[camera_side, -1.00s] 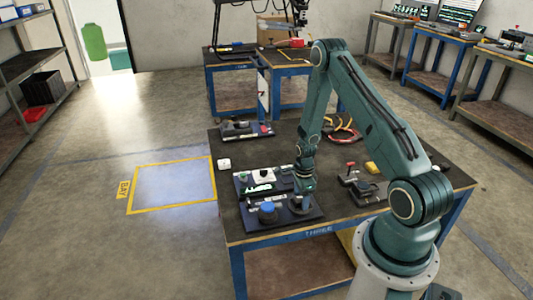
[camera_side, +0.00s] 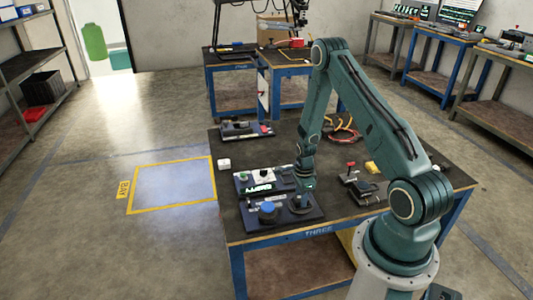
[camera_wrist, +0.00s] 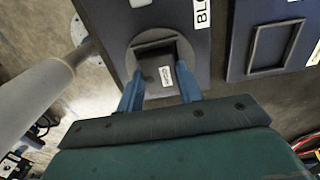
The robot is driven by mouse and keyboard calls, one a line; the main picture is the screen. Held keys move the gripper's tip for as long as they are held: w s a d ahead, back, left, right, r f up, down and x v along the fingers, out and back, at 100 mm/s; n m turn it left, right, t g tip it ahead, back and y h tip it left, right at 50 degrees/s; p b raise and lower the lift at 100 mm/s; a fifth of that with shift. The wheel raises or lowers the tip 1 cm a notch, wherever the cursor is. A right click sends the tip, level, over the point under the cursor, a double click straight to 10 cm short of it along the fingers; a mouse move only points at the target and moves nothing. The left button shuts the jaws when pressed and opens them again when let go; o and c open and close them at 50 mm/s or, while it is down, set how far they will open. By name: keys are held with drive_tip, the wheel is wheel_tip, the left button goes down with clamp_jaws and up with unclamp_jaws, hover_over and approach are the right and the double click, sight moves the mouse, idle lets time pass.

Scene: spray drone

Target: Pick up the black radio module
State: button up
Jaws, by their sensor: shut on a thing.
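The black radio module (camera_wrist: 165,75) shows in the wrist view as a dark block with a small white label. It sits at a round grey seat on a dark panel (camera_wrist: 112,18). My gripper (camera_wrist: 160,92) has its two blue fingers on either side of the module, shut on it. In the side view my gripper (camera_side: 302,200) points down at the right part of the front dark panel (camera_side: 247,216), beside a blue-topped knob (camera_side: 268,211). The module is mostly hidden by my gripper there. I cannot tell whether it is clear of the seat.
A second dark panel (camera_side: 243,187) with a white part lies just behind. A white block (camera_side: 224,164) is at the table's left edge. A red-handled tool (camera_side: 350,167), a yellow block (camera_side: 372,168) and coiled cables (camera_side: 345,133) lie to the right. A square frame (camera_wrist: 272,48) is near the module.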

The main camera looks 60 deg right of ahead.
wheel_tip(320, 180, up, 20)
idle(0.8)
drive_tip(key=shift+f, duration=0.1)
idle(0.5)
drive_tip(key=w+d, duration=1)
drive_tip(key=d, duration=0.1)
drive_tip(key=shift+d+f, duration=0.25)
hover_over(289, 179)
wheel_tip(289, 179, down, 16)
drive_tip(key=shift+d+r, duration=0.1)
idle(0.5)
drive_tip(key=shift+f, duration=2.1)
drive_tip(key=shift+f, duration=0.15)
